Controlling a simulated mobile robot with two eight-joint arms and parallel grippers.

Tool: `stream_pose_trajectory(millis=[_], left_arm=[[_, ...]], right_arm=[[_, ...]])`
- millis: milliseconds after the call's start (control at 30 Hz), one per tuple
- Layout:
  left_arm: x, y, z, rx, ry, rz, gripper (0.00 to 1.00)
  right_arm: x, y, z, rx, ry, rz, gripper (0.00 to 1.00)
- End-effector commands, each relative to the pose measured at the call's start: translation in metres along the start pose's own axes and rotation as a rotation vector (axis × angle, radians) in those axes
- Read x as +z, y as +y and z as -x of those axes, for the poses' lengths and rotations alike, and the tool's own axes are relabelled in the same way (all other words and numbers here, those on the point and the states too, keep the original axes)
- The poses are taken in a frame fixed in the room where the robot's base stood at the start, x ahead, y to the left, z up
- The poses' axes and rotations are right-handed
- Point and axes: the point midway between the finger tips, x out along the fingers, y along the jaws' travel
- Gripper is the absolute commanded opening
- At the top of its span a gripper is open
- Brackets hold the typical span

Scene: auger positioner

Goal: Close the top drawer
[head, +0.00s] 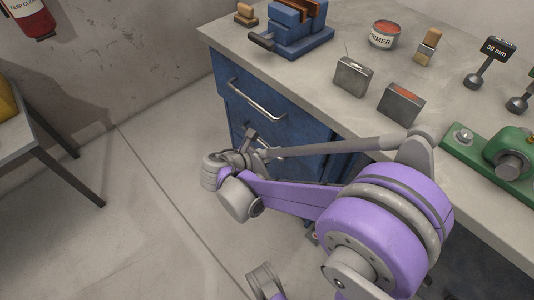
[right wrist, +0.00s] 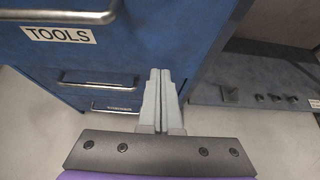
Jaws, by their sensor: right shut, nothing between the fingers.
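The top drawer (head: 265,112) is a blue front with a silver bar handle (head: 256,99), under the left end of the workbench in the head view. In the right wrist view its front (right wrist: 135,35) carries a "TOOLS" label (right wrist: 60,34) below a handle (right wrist: 60,14). I cannot tell how far it stands out. My right gripper (right wrist: 160,72) is shut and empty, with its fingers in front of the cabinet's right edge in the wrist view. In the head view the gripper (head: 251,138) is low by the cabinet, below the top handle. My left gripper is not in view.
Lower drawers with a handle (right wrist: 95,79) are below. The workbench (head: 330,115) holds a blue vise (head: 298,28), a primer can (head: 384,35), small metal boxes and a green fixture (head: 500,155). A side table (head: 28,137) stands left; floor between is clear.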

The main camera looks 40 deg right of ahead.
Motion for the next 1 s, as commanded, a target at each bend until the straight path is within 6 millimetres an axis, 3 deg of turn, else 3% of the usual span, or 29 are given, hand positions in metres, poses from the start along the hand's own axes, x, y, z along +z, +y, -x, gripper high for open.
stream_pose_trajectory(millis=[33, 200, 400, 900, 1000], left_arm=[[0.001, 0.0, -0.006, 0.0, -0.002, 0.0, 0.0], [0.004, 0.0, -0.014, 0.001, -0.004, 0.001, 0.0], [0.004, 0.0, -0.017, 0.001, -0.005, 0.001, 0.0], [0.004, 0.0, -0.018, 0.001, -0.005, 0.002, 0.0], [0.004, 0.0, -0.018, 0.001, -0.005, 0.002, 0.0]], right_arm=[[-0.002, -0.001, -0.014, -0.005, -0.001, -0.002, 0.0], [0.0, -0.001, -0.048, -0.004, -0.001, -0.003, 0.0], [0.015, 0.0, -0.069, -0.002, 0.0, -0.003, 0.0], [0.02, 0.0, -0.076, 0.0, 0.001, -0.002, 0.0], [0.026, 0.0, -0.087, -0.002, 0.001, -0.003, 0.0]])
